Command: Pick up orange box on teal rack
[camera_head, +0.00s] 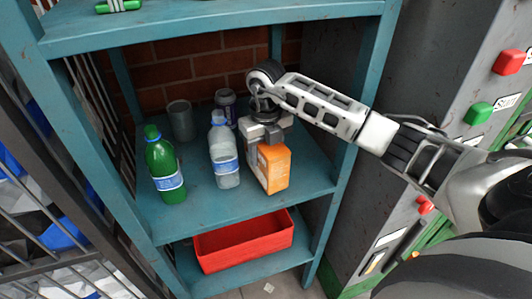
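The orange box (274,170), with a white side and a pale label, stands upright on the middle shelf of the teal rack (235,204). My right arm reaches in from the right, and my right gripper (267,133) is at the top of the box. A dark grey finger overlaps the box's upper front edge. The other finger is mostly hidden, so I cannot tell whether the gripper is closed on the box. My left gripper is not in view.
A green bottle (165,170), a clear bottle (224,155), a grey cup (181,120) and a small labelled jar (226,104) share the shelf. A red bin (243,246) is below. Metal bars (62,190) stand left, a panel with buttons (478,113) right.

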